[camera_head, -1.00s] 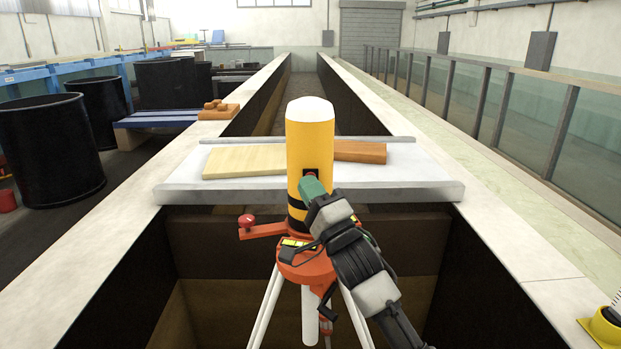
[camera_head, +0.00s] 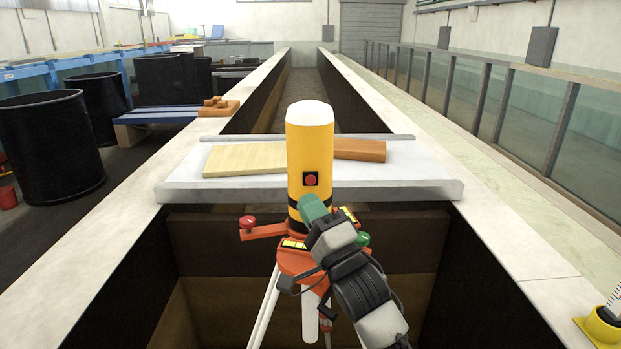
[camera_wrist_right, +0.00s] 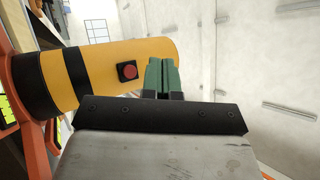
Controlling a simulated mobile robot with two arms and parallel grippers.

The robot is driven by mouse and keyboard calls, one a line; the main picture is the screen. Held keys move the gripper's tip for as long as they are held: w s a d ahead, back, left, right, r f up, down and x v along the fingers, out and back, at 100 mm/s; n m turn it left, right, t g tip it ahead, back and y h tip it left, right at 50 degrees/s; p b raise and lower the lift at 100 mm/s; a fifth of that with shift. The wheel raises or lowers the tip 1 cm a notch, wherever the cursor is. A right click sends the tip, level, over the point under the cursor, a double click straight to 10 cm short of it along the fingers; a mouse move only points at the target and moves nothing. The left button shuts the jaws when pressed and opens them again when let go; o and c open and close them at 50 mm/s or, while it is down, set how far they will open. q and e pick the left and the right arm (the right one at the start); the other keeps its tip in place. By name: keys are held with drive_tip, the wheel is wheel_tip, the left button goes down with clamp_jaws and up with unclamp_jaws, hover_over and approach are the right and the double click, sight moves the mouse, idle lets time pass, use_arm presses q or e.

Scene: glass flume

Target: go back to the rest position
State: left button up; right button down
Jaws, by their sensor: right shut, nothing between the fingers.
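My right gripper (camera_head: 313,208) has green fingers and is in front of the lower part of a yellow cylinder (camera_head: 311,150). The cylinder has a white top, black bands and a red button (camera_head: 310,180) on a dark square plate. The fingertips are below the button in the head view. In the right wrist view the closed green fingers (camera_wrist_right: 162,75) are beside the red button (camera_wrist_right: 128,71), apart from it and empty. The cylinder stands on an orange base (camera_head: 296,262) with white tripod legs, partly hidden by my right arm. My left gripper is not in view.
The orange base has a red knob (camera_head: 247,222) at left and a green knob (camera_head: 362,239) at right. Behind is a white slab (camera_head: 400,178) across the channel, bearing a pale board (camera_head: 244,159) and a brown block (camera_head: 359,150). A yellow-based gauge (camera_head: 603,325) is at lower right.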

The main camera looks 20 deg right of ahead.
drive_tip(key=shift+s+a, duration=0.1)
drive_tip(key=shift+s, duration=0.3)
